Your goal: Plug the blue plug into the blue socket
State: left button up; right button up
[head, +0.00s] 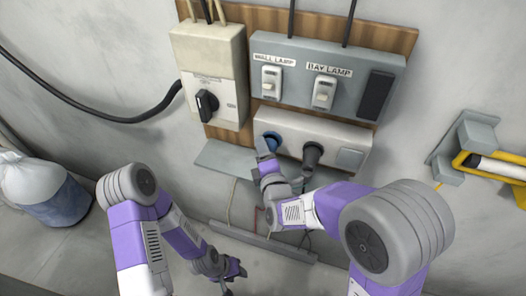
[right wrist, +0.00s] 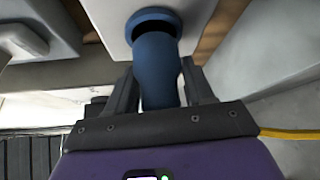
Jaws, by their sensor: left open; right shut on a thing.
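The blue socket (head: 270,137) is at the left end of a pale socket box on the wall; in the right wrist view its blue ring (right wrist: 153,18) is at the top. My right gripper (head: 266,158) is shut on the blue plug (right wrist: 157,72), right in front of that socket. The plug's head overlaps the socket's mouth, and a dark opening shows around its top. I cannot tell how deep it sits. My left gripper (head: 232,276) is open and empty, low over the floor, away from the wall.
A dark plug (head: 312,154) sits in the socket box (head: 335,136) to the right. Above are a switch panel (head: 345,71) and a switch box (head: 210,75) with a black knob. A grey shelf (head: 222,160) juts out below. A yellow-framed fixture (head: 490,160) is at right.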

jog(key=shift+w+d, duration=0.15)
jog(key=shift+w, duration=0.35)
dwell(0.4)
jog(key=o, duration=1.1)
jog(key=shift+c, duration=0.2)
jog(key=b+v, duration=0.3)
jog(key=v, duration=0.4)
jog(key=shift+s, duration=0.3)
